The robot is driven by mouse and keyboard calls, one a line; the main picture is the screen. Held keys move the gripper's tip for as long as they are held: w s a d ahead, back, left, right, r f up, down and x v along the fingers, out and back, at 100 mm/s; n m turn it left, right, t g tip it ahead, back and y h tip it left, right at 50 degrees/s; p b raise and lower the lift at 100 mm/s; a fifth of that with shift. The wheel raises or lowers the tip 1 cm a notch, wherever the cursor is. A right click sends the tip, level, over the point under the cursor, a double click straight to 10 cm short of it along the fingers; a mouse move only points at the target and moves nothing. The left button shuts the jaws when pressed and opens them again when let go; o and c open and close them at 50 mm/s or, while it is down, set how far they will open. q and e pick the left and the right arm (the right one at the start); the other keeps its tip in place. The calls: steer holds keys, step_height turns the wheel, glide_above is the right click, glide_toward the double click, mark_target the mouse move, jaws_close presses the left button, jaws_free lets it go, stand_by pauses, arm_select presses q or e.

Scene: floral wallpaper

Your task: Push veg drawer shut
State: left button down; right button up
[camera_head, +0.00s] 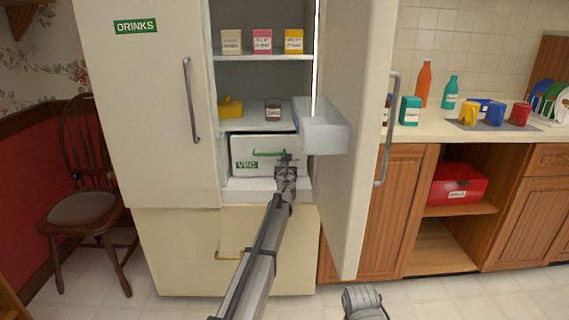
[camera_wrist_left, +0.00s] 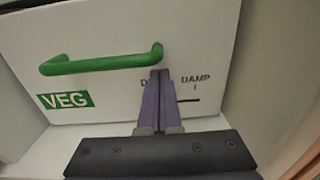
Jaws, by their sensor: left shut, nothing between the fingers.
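The veg drawer (camera_head: 243,146) is a white box with a green handle and a green VEG label, in the lower part of the open fridge. Its front also fills the left wrist view (camera_wrist_left: 120,98), with the handle (camera_wrist_left: 100,62) at upper left. My left gripper (camera_head: 286,158) is shut and empty, its fingertips at the drawer front just right of and below the handle's right end. I cannot tell whether the tips touch the front. In the head view, part of my right arm (camera_head: 363,303) shows at the bottom edge; its fingers are not visible.
The open fridge door (camera_head: 358,200) stands close to the right of my left arm, with a door bin (camera_head: 322,137) jutting left above. The left DRINKS door (camera_head: 150,120) is shut. A chair (camera_head: 85,205) stands at left; a counter (camera_head: 480,125) is at right.

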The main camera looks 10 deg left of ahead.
arm_select(q)
steer(key=shift+w+a+r, duration=0.1)
steer(key=shift+w+a, duration=0.1)
steer(key=shift+w, duration=0.3)
steer(key=v, duration=1.5)
steer(key=s+d+f+n+g+y, duration=0.1)
steer(key=s+d+f+n+g, duration=0.2)
steer(key=s+f+n+g, duration=0.55)
steer(key=s+d+f+n+g, duration=0.15)
steer(key=s+f+n, duration=0.45)
steer(key=s+n, duration=0.7)
steer(key=s+d+f+n+g+h, duration=0.15)
steer(key=s+d, duration=0.25)
steer(key=s, duration=0.4)
steer(key=s+d+f+n+g+h, duration=0.1)
steer(key=s+d+f+n+g, duration=0.25)
steer(key=s, duration=0.35)
steer(key=s+d+f+n+g+h, duration=0.2)
steer(key=s+d, duration=0.2)
steer(key=s, duration=0.4)
step_height(320, 180, up, 32)
steer(key=p, duration=3.2)
steer(key=shift+s+d+g, duration=0.25)
steer(key=shift+d+g, duration=0.05)
steer(key=shift+d, duration=0.1)
